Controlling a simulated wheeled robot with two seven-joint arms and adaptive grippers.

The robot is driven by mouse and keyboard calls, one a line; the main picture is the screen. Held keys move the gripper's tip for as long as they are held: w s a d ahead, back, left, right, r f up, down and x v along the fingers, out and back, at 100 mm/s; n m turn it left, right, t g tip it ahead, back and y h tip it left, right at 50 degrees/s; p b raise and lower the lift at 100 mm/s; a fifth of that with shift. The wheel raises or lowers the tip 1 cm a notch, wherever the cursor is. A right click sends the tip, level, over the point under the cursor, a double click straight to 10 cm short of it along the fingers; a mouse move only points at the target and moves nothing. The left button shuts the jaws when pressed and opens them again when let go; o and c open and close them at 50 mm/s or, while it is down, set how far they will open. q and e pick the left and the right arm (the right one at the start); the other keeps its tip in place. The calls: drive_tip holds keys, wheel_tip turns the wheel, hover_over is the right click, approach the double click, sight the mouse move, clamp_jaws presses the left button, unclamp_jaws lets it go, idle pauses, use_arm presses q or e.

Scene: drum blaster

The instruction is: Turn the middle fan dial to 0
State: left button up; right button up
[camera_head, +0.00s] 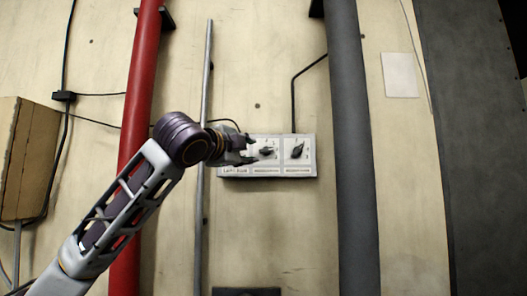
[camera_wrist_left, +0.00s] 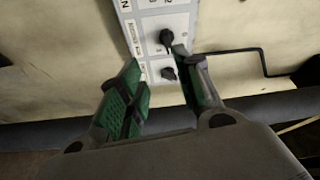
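A pale control panel (camera_head: 280,171) with dark dials is fixed to the wall. The middle fan dial (camera_head: 266,151) shows just right of my left gripper (camera_head: 246,149). It also appears as the upper dial (camera_wrist_left: 167,39) in the left wrist view. Its exact setting is too small to tell. The right dial (camera_head: 298,150) is the lower dial (camera_wrist_left: 168,73) in the wrist view. My gripper hides the left dial in the head view. My left gripper (camera_wrist_left: 157,58) is open and empty, one fingertip close beside the middle dial; I cannot tell whether it touches. My right gripper is not in view.
A thin grey pipe (camera_head: 205,90) and a red pipe (camera_head: 140,75) run behind my left arm. A thick grey pipe (camera_head: 352,140) stands just right of the panel. A black conduit (camera_head: 293,100) rises from the panel's top. A brown box (camera_head: 28,160) is at far left.

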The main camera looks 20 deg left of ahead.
sight(265, 151)
use_arm(q)
drive_tip(key=shift+s+a+r, duration=0.2)
drive_tip(key=shift+s+r, duration=0.2)
drive_tip(key=shift+r, duration=0.2)
drive_tip(key=shift+w, duration=0.1)
drive_tip(key=w+p, duration=0.1)
drive_tip(key=w, duration=0.3)
drive_tip(key=w+d+p, duration=0.1)
drive_tip(key=w+p, duration=0.1)
drive_tip(key=w, duration=0.3)
drive_tip(key=w+r+p, duration=0.1)
drive_tip(key=w, duration=0.3)
drive_tip(key=shift+w+d+p, duration=0.25)
drive_tip(key=shift+p, duration=0.15)
clamp_jaws()
